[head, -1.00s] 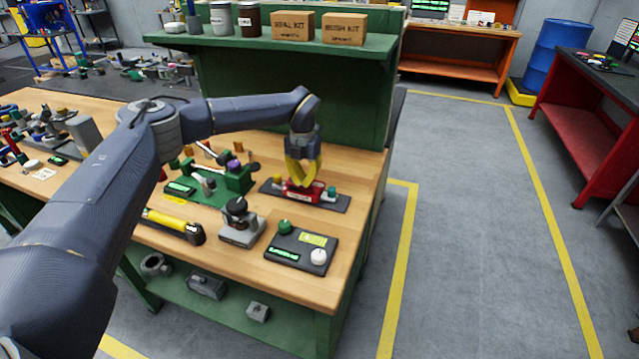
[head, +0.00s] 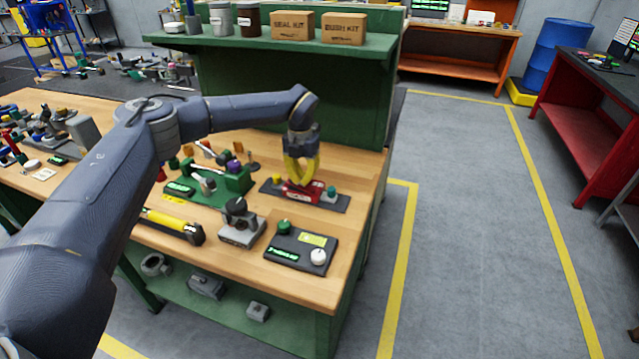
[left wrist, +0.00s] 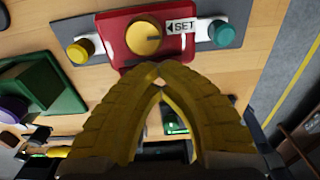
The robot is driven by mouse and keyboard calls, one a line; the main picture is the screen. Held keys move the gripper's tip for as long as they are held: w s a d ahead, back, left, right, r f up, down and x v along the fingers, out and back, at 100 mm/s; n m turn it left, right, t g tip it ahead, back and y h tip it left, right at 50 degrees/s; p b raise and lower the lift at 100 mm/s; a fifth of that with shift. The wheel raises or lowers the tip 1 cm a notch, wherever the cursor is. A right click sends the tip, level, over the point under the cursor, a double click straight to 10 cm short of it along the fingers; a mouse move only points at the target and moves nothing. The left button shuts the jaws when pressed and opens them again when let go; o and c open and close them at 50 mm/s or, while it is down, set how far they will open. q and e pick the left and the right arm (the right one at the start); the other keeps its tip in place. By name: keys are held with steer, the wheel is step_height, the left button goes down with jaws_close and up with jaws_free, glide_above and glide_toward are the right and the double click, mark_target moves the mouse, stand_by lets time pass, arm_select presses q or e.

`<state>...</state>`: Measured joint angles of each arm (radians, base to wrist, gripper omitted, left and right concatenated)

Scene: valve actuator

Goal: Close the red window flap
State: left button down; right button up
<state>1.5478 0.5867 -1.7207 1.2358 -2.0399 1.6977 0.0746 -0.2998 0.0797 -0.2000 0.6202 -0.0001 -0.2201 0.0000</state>
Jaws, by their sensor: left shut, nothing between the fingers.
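A red unit (head: 303,193) with a white label sits on a dark base plate (head: 336,203) at the bench's right back. In the left wrist view the red body (left wrist: 117,38) has a round yellow dial (left wrist: 143,38) and a white "SET" tag with an arrow. I cannot tell the flap apart from the red body. My left gripper (head: 301,184) points down at the red unit. Its yellow fingers (left wrist: 155,75) meet at the tips with nothing between them. The tips overlap the red body's near edge in view; contact is unclear. My right gripper is not in view.
A yellow knob (left wrist: 80,50) and a teal knob (left wrist: 222,34) flank the red unit. A green fixture (head: 232,181) stands to its left. A grey device (head: 241,229) and a dark panel (head: 301,250) are nearer. A green shelf (head: 270,47) rises behind.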

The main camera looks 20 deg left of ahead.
arm_select(q)
steer(key=shift+w+a+r, duration=0.35)
steer(key=shift+a+r, duration=0.4)
steer(key=shift+r, duration=0.15)
steer(key=shift+s+a+r, duration=0.3)
steer(key=shift+s+r, duration=0.05)
steer(key=shift+r, duration=0.05)
steer(key=shift+w+d+r, duration=0.1)
steer(key=shift+w+d, duration=0.05)
steer(key=shift+d, duration=0.05)
steer(key=shift+d+r, duration=0.1)
steer(key=shift+r, duration=0.15)
steer(key=shift+d+r, duration=0.2)
steer(key=shift+r, duration=1.6)
steer(key=c, duration=2.1)
jaws_free()
